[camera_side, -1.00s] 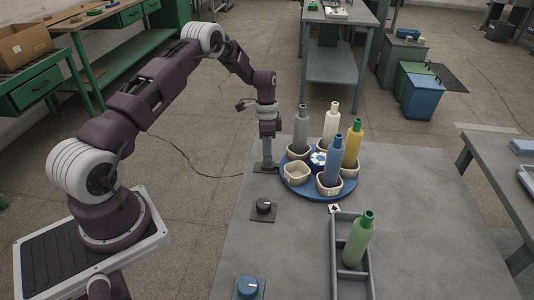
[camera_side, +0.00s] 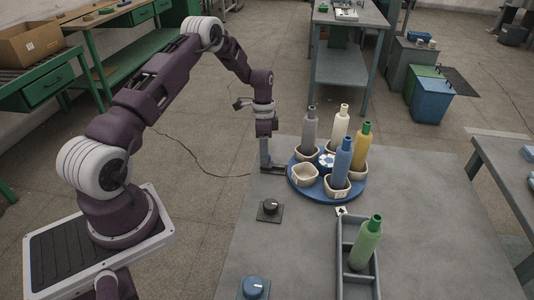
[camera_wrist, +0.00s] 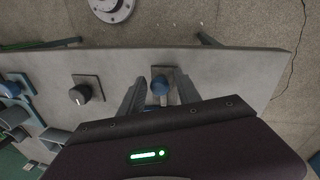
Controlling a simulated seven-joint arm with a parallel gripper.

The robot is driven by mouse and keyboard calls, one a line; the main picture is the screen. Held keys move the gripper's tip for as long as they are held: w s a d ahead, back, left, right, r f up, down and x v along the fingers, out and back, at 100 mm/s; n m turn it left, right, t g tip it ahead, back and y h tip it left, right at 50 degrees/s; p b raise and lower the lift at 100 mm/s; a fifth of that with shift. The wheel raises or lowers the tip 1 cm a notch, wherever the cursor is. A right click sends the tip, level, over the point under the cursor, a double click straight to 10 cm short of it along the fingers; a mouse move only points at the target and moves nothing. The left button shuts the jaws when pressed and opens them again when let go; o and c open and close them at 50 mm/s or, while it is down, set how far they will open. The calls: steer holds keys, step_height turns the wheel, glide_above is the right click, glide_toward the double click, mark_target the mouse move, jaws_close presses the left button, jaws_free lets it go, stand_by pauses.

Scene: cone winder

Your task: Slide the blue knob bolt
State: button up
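The blue knob bolt (camera_wrist: 160,86) shows in the wrist view on a dark plate, upright between my fingertips. My gripper (camera_wrist: 161,76) points down with its fingers apart, one on each side of the knob. A small gap seems to show at each side, so it does not look clamped. In the side view my gripper (camera_side: 265,164) is low over the dark plate (camera_side: 279,169) near the table's left edge. The knob itself is hidden there by the fingers.
A blue turntable (camera_side: 312,195) with cups and several tall bottles stands close right of my gripper. A black dial (camera_side: 270,206) and a blue dial (camera_side: 256,287) sit nearer the front. A grey tray (camera_side: 343,238) holds a green bottle (camera_side: 367,242).

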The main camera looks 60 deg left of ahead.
steer(key=shift+o, duration=0.4)
steer(key=shift+w+d, duration=0.1)
step_height(320, 180, up, 7)
steer(key=a, duration=0.1)
steer(key=shift+w, duration=0.35)
steer(key=s+d+r+n+t+y, duration=0.1)
steer(key=s+d+r, duration=0.1)
steer(key=d+r, duration=0.35)
steer(key=s+d+r+n+t, duration=0.1)
steer(key=s+d+r, duration=0.1)
steer(key=r, duration=0.7)
steer(key=s+d+r+n+t+y, duration=0.1)
steer(key=s+d+r, duration=0.1)
steer(key=d+r, duration=0.35)
steer(key=s+d+r+n+t, duration=0.1)
steer(key=s+d+r, duration=0.4)
steer(key=s+r, duration=0.4)
steer(key=s+d+f+n+t, duration=0.1)
steer(key=s+d, duration=0.1)
steer(key=s, duration=0.5)
steer(key=s+d+f+n+t, duration=0.1)
steer(key=s+d, duration=0.1)
steer(key=s, duration=0.5)
steer(key=shift+d+f+n+t, duration=0.15)
steer(key=shift+f+n+t, duration=0.25)
